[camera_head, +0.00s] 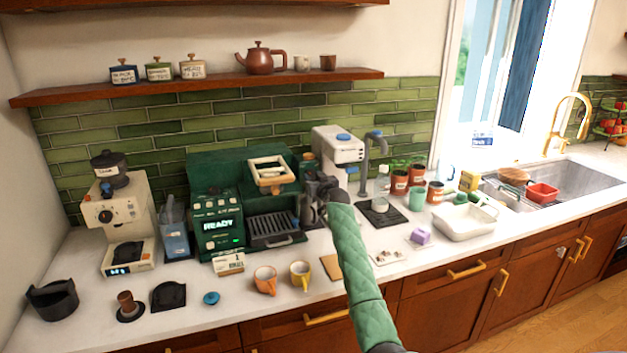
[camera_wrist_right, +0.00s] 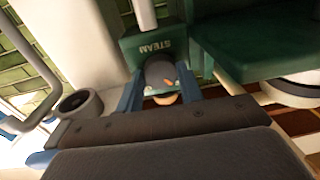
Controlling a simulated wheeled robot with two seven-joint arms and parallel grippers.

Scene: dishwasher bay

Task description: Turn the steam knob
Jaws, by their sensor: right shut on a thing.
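The green espresso machine (camera_head: 216,222) stands on the counter with its READY panel facing me. My right gripper (camera_head: 322,190) is at its right side, with my green-sleeved arm coming up from below. In the right wrist view, the grey steam knob (camera_wrist_right: 160,72) with an orange mark sits between the two blue fingers of my right gripper (camera_wrist_right: 160,92). The fingers are shut on it. The STEAM label (camera_wrist_right: 156,47) is on the green housing just above, upside down in this view. In the head view the gripper hides the knob. My left gripper is not in view.
An orange cup (camera_head: 265,280) and a yellow cup (camera_head: 300,274) stand in front of the machine. A cream grinder (camera_head: 118,220) is at the left. A white machine (camera_head: 338,148) stands behind my gripper. A white basin (camera_head: 464,222) is to the right of my arm.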

